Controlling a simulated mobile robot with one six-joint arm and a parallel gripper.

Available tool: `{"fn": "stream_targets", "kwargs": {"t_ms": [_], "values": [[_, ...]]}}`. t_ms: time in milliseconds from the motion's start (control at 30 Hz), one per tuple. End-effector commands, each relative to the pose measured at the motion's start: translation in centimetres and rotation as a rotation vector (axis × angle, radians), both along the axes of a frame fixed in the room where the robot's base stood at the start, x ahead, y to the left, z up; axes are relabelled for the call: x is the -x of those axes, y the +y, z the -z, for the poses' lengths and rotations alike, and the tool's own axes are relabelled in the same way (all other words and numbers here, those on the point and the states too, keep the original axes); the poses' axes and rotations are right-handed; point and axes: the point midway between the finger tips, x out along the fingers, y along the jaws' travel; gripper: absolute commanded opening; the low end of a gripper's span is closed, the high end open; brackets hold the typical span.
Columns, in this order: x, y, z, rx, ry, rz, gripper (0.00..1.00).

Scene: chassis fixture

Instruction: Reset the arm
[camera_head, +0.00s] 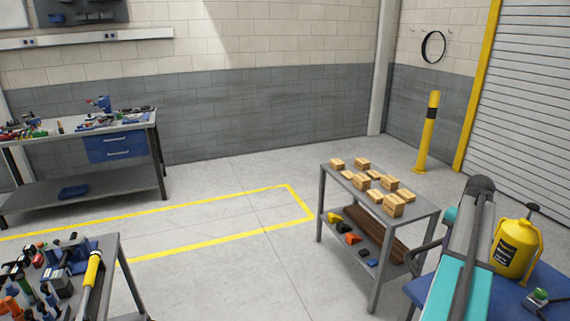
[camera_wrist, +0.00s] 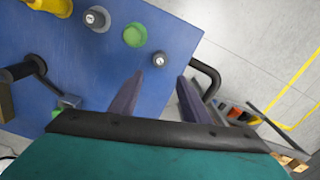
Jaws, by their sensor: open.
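My gripper (camera_wrist: 160,78) shows in the wrist view with its two dark fingers apart and nothing between them. It hangs over or beside the edge of a blue tabletop (camera_wrist: 85,62); I cannot tell its height above it. In the head view my teal and grey arm is at the right, in front of the blue table (camera_head: 553,284). The gripper's fingers cannot be made out there.
A yellow sprayer (camera_head: 515,247) stands on the blue table close to my arm. A grey cart (camera_head: 328,191) with wooden blocks is left of my arm. A tool bench (camera_head: 106,285) is at the lower left. The floor between them is open.

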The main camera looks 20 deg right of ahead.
Motion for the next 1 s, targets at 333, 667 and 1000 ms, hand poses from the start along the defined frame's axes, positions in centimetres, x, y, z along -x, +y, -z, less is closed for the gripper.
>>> {"fn": "stream_targets", "kwargs": {"t_ms": [333, 667, 1000], "values": [[-5.8, 5.0, 4.4, -0.040, 0.027, -0.108, 0.43], [-11.3, 14.8, 13.9, -0.131, 0.106, -0.266, 0.43], [-13.1, 26.2, 23.6, -0.212, 0.203, -0.424, 0.43]]}}
